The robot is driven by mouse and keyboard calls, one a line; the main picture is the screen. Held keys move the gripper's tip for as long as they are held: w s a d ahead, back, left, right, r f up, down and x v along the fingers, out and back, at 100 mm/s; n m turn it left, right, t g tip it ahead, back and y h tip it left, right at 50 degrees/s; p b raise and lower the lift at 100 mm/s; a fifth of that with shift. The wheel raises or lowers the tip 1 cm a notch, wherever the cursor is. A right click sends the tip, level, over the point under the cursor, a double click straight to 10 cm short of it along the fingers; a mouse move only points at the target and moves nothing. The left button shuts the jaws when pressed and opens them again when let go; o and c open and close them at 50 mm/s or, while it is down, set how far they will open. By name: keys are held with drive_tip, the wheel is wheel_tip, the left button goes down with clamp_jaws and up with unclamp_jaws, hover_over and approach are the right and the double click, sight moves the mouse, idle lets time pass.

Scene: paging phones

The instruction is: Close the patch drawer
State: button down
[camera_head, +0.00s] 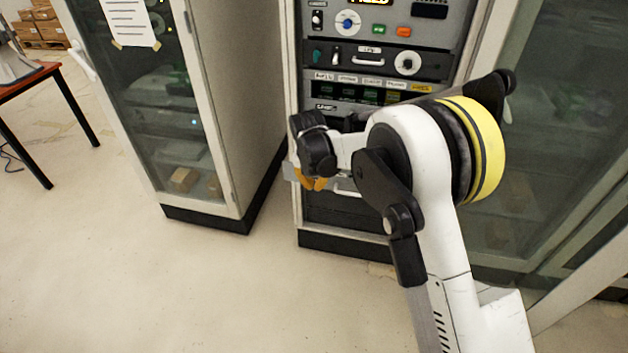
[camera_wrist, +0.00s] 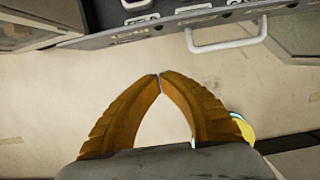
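The patch drawer appears to be the unit low in the rack, mostly hidden behind my arm in the head view; a grey edge (camera_head: 291,172) shows left of my gripper. In the wrist view, its grey front (camera_wrist: 130,32) crosses the top, with a pale bar handle (camera_wrist: 228,46) right of centre. How far it stands out is unclear.
The rack (camera_head: 380,60) has knobs, buttons and labelled panels above the drawer. A glass-door cabinet (camera_head: 165,110) stands to the left, and another glass door (camera_head: 550,130) is on the right. A table (camera_head: 40,75) is at far left. The floor (camera_head: 200,290) in front is clear.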

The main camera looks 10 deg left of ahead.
drive_tip(key=w+f+b, duration=0.2)
drive_tip(key=w+f, duration=0.1)
drive_tip(key=w, duration=0.2)
drive_tip(key=shift+f, duration=0.3)
drive_tip(key=shift+d, duration=0.1)
